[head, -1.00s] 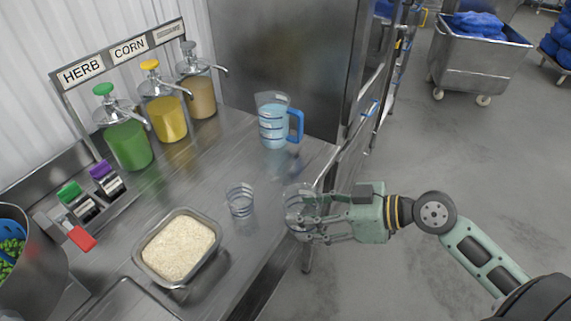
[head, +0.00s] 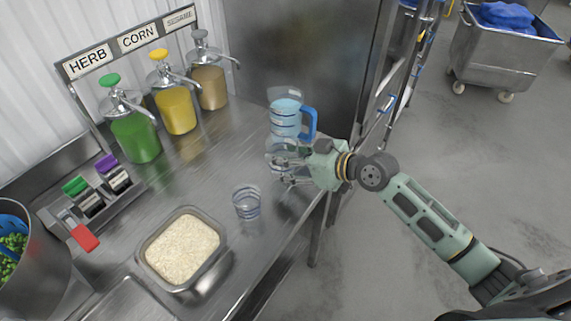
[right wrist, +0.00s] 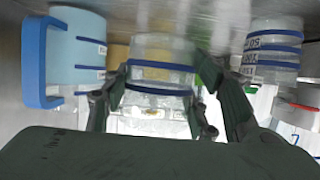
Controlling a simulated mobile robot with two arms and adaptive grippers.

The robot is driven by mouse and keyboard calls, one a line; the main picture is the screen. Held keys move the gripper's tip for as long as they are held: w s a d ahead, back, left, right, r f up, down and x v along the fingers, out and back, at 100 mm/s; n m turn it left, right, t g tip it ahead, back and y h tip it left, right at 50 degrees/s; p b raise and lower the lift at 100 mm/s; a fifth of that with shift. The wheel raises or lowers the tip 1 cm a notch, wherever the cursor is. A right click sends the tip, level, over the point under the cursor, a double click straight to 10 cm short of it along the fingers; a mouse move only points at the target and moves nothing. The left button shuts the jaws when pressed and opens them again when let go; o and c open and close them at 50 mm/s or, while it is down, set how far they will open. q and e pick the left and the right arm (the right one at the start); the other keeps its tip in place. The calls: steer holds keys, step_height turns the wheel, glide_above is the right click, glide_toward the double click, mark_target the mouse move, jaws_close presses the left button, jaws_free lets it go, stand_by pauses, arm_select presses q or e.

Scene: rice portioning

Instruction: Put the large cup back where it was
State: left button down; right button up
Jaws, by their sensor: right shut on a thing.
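The large clear cup (head: 281,154) is between the fingers of my right gripper (head: 291,170), above the right end of the steel counter, just in front of the jug in the head view. The fingers partly cover it, and I cannot tell whether its base touches the counter. In the right wrist view the cup (right wrist: 158,72), with a blue band, is between the two fingers of the gripper (right wrist: 155,105), which is shut on it. My left gripper is not in view.
A blue-handled jug (head: 285,117) stands close behind the cup. A smaller clear cup (head: 246,203) stands to the left, near a rice tray (head: 150,272). Sauce pump bottles (head: 134,138) line the back. The counter between them is clear.

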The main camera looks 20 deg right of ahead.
mark_target(294, 170)
steer(key=shift+w+a+f, duration=0.1)
steer(key=shift+w+a, duration=0.1)
steer(key=shift+w, duration=0.05)
steer(key=shift+f, duration=0.3)
step_height(294, 170, down, 3)
steer(key=shift+r+p, duration=0.2)
steer(key=shift+p, duration=0.1)
steer(key=shift+f, duration=0.5)
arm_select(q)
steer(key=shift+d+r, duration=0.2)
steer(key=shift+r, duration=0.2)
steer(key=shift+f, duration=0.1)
arm_select(e)
steer(key=shift+f, duration=0.1)
steer(key=o, duration=1.3)
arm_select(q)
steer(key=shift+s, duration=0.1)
